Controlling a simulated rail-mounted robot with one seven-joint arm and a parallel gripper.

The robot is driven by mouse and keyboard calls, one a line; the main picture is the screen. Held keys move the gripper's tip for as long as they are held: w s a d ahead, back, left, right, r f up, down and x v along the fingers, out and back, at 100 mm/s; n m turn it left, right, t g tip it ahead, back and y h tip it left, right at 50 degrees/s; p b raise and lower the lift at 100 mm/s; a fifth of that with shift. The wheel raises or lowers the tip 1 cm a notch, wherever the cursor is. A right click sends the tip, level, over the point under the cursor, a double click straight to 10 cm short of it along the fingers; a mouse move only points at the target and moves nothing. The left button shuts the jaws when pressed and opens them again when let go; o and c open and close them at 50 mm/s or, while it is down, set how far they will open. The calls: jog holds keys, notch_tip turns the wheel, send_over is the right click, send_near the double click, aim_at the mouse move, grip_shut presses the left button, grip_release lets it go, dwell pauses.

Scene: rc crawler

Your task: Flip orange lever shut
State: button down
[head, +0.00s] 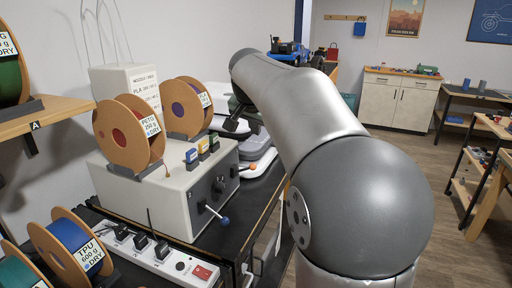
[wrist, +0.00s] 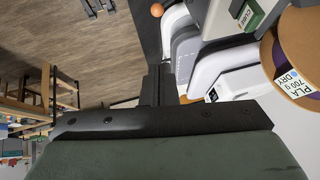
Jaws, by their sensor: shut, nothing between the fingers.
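The orange lever's ball knob (head: 252,167) shows in the head view at the far end of the grey dryer box's front, standing out from it. The orange knob (wrist: 157,9) also shows at the top edge of the wrist view, with its arm cut off by the frame. My gripper (head: 231,125) is shut and empty, above and behind the orange knob in the head view. In the wrist view my gripper (wrist: 160,85) has its black fingers together, apart from the knob. My arm hides part of the area to the right.
The grey box (head: 160,200) carries two filament spools (head: 130,135) and a second lever with a blue knob (head: 224,221). A power strip (head: 150,255) lies in front. White machines (head: 258,145) stand behind the orange knob.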

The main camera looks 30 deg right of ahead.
jog(key=p, duration=0.1)
send_over(246, 169)
jog(key=s+d, duration=0.3)
notch_tip(246, 169, down, 8)
jog(key=f, duration=0.2)
jog(key=a+f, duration=0.1)
jog(key=shift+w+a+f, duration=0.2)
jog(key=shift+f, duration=0.15)
